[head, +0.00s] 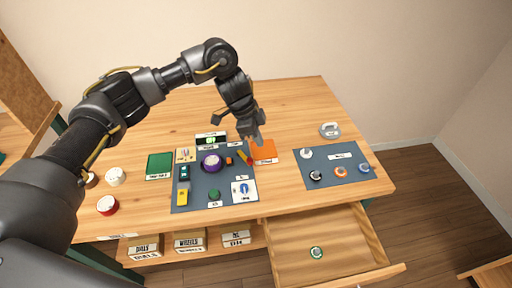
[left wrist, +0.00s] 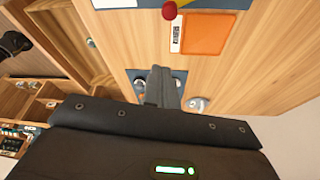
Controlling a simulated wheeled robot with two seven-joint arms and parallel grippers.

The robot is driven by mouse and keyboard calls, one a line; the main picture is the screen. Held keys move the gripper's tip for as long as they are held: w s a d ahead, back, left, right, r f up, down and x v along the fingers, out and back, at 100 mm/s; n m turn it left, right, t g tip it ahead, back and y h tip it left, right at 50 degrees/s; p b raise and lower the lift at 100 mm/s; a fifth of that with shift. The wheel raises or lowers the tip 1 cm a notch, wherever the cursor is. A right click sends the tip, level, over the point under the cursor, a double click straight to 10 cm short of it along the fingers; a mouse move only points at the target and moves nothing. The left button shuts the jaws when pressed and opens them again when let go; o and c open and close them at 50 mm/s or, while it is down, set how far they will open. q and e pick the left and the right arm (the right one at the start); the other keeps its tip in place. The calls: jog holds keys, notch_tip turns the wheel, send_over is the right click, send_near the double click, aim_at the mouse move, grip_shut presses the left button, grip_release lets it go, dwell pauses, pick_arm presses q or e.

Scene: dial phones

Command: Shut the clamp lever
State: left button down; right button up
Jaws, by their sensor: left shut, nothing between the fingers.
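The clamp lever (head: 244,156) is a short yellow bar with a red end. It lies at a slant at the right edge of the grey mat (head: 222,196), beside an orange square. Its red knob (left wrist: 169,10) shows at the top edge of the left wrist view; most of the lever is cut off there. My left gripper (head: 259,140) points down just right of the lever, over the orange square, apart from the lever as far as I can tell. Its fingers (left wrist: 164,88) are together and empty. My right gripper is not seen.
The labelled orange square (head: 263,150) lies right of the lever. A purple dial (head: 210,161) and a black display box (head: 211,140) stand left of it. A second mat (head: 331,176) holds several round parts. The front drawer (head: 290,272) is open. Bare wood lies behind.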

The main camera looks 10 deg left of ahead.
aim_at(245, 156)
pick_arm(q)
jog(key=p+x, duration=0.1)
jog(key=x, duration=0.8)
jog(key=shift+s+d+f, duration=0.1)
jog(key=shift+d+f, duration=0.05)
jog(key=shift+f, duration=0.1)
jog(key=a+p, duration=0.2)
jog(key=a, duration=0.1)
jog(key=shift+s+a+r, duration=0.2)
jog(key=shift+a, duration=0.05)
jog(key=shift+a+f, duration=0.1)
jog(key=shift+a, duration=0.15)
